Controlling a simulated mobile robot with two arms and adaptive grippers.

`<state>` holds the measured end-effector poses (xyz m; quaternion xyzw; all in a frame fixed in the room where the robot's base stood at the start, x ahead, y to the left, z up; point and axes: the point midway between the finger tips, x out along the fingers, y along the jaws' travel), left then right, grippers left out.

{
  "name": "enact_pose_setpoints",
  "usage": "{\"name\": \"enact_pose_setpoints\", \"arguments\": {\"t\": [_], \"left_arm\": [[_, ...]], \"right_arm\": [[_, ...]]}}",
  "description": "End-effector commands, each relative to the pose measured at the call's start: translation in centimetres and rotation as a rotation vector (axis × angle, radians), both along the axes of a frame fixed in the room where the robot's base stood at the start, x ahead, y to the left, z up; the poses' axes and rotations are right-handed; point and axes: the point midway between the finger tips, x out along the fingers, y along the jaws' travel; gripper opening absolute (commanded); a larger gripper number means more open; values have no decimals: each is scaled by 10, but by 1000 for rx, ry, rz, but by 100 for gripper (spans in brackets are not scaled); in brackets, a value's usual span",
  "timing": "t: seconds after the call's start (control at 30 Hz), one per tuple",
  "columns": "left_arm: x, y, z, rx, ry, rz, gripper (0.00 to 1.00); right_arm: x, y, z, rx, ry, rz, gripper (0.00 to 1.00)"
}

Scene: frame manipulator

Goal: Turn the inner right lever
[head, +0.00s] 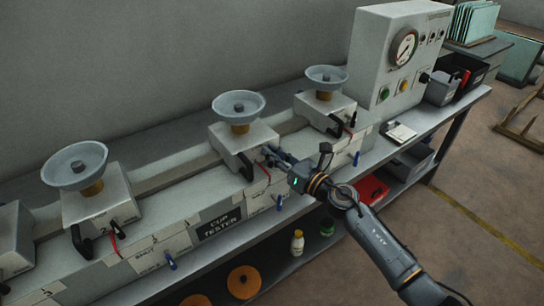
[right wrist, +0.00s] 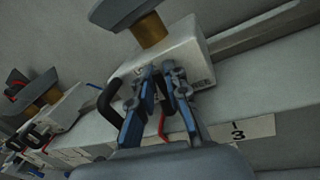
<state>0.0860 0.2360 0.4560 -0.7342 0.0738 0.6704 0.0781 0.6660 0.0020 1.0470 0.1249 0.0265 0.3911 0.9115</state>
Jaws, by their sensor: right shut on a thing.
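A row of white tester boxes with pale cups runs along the bench. My right gripper (head: 268,154) reaches the front of the second box from the right (head: 240,138). In the right wrist view, my right gripper (right wrist: 162,72) has its blue fingers close together at this box's front face (right wrist: 195,50), shut on a small dark lever mostly hidden between them. My left gripper is not in view.
A grey panel with a gauge (head: 403,47) and buttons stands right of the boxes. A "CUP TESTER" sign (head: 219,224) and blue levers are on the bench front. A lower shelf holds bottles (head: 297,243), orange discs (head: 243,282) and a red tray (head: 372,189).

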Motion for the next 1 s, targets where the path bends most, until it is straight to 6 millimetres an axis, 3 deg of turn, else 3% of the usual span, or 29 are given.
{"name": "enact_pose_setpoints", "arguments": {"t": [0.4, 1.0], "left_arm": [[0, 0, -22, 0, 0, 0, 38], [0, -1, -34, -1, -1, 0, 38]], "right_arm": [[3, -5, -7, 323, 231, 0, 0], [6, -10, -15, 784, 559, -2, 0]]}}
